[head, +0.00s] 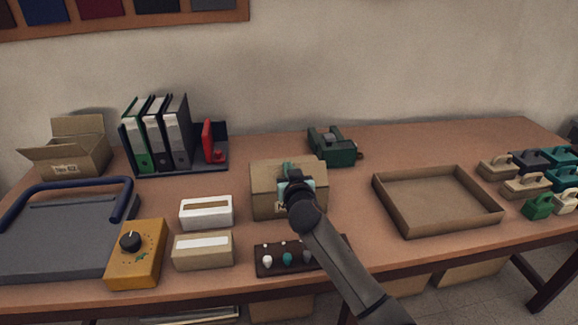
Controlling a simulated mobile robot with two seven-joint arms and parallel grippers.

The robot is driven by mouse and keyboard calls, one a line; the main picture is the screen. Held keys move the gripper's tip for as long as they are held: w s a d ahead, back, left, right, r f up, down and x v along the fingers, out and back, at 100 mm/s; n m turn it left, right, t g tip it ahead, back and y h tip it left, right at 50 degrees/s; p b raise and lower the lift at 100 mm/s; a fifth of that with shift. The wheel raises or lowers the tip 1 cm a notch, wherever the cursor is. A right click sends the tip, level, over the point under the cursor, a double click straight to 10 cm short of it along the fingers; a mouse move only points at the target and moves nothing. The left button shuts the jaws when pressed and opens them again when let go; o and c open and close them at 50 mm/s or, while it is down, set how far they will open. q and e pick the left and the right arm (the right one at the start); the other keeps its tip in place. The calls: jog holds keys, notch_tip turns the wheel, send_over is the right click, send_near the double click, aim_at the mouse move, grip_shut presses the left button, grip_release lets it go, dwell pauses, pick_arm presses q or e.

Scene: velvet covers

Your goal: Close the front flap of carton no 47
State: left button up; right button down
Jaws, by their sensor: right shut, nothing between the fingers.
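A brown cardboard carton (265,204) stands in the middle of the table. Its label is mostly covered by my right arm, so I cannot read the number. Its top looks largely covered by cardboard; I cannot tell how the front flap lies. My right gripper (287,168) is shut and empty, over the carton's top, with its wrist in front of the carton's front face. I cannot tell whether the fingertips touch the cardboard. A second carton (75,157) with open, raised flaps stands at the far left; its small label is hard to read. My left gripper is out of view.
A dark tray with lever-arch binders (155,135) and a green device (332,147) stand behind. Small boxes (205,251), a yellow dial box (136,255) and a dark rack (330,249) lie in front. An empty shallow tray (437,200) is at right.

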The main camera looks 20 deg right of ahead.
jog(key=shift+w+d+r+g+p, duration=0.1)
jog(key=shift+w+g+p, duration=0.2)
jog(key=shift+p, duration=0.55)
jog(key=shift+w+r+g+p, duration=0.1)
jog(key=shift+g+p, duration=0.3)
jog(key=shift+p, duration=0.4)
jog(key=shift+f+y+p, duration=0.15)
jog(key=shift+y+p, duration=0.15)
jog(key=shift+p, duration=0.05)
jog(key=shift+w+f, duration=0.2)
jog(key=shift+f, duration=0.15)
jog(key=shift+w+d+f+b, duration=0.25)
jog(key=shift+w+f+b, duration=0.4)
jog(key=shift+w+f, duration=0.15)
jog(key=shift+f, duration=0.1)
